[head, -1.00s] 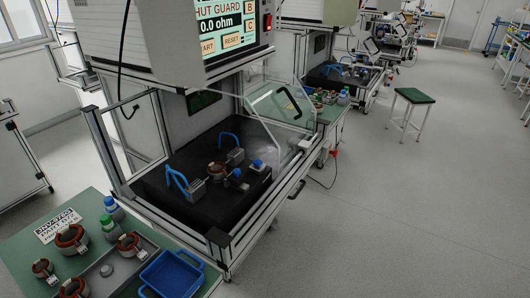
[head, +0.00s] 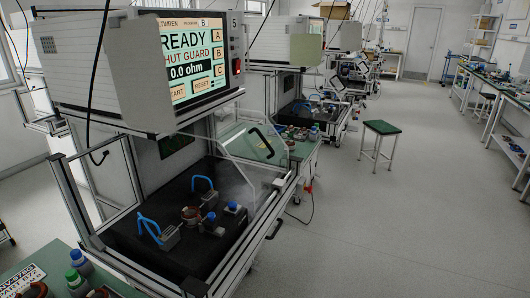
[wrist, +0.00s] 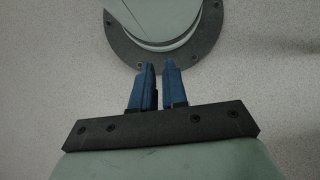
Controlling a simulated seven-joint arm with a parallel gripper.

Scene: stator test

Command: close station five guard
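The near test station carries the number 5 (head: 234,24) on its upper housing. Its screen (head: 190,58) reads READY, SHUT GUARD and 0.0 ohm. Its guard, a clear panel with a black handle (head: 262,143), stands open at the right of the bay. The dark bed (head: 190,262) is uncovered and holds a copper-wound stator (head: 190,213), blue-handled clamps (head: 148,228) and blue-capped parts. My gripper (wrist: 158,68) shows only in the wrist view, where its blue fingers are slightly apart with nothing between them. The wrist view shows no part of the guard.
A green bench (head: 35,284) with bottles and stators stands at the near left. More stations stand behind, with a green-topped stool (head: 381,127) to their right. The grey floor (head: 390,230) right of the station is clear. A round grey base (wrist: 122,45), probably mine, shows beyond my fingertips.

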